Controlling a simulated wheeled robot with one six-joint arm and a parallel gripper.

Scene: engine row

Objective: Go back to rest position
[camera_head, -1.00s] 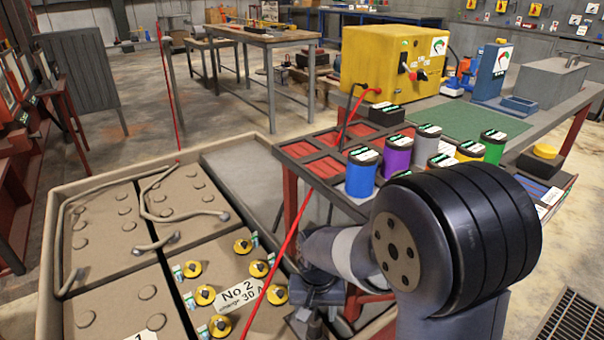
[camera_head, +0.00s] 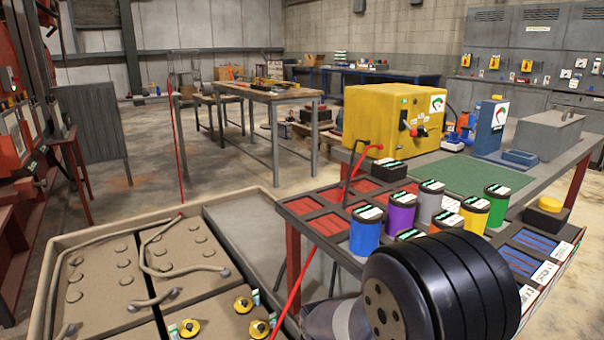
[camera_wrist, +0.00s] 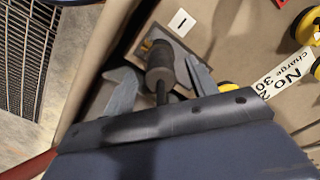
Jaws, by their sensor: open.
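My gripper (camera_wrist: 160,88) shows in the wrist view with its two grey fingers spread apart. Nothing is seen held between them. It is over the tan tray, near the tray's wall (camera_wrist: 88,70) and a label marked 1 (camera_wrist: 182,20). In the head view my black and grey arm joint fills the lower right, and the gripper itself is hidden below the frame.
A bench holds coloured canisters (camera_head: 402,212), a yellow box (camera_head: 393,122) and a grey box (camera_head: 547,130). The tan tray (camera_head: 58,240) with yellow-capped knobs (camera_head: 243,305) lies at lower left. A floor grate (camera_wrist: 45,45) is beside the tray. Open floor lies behind.

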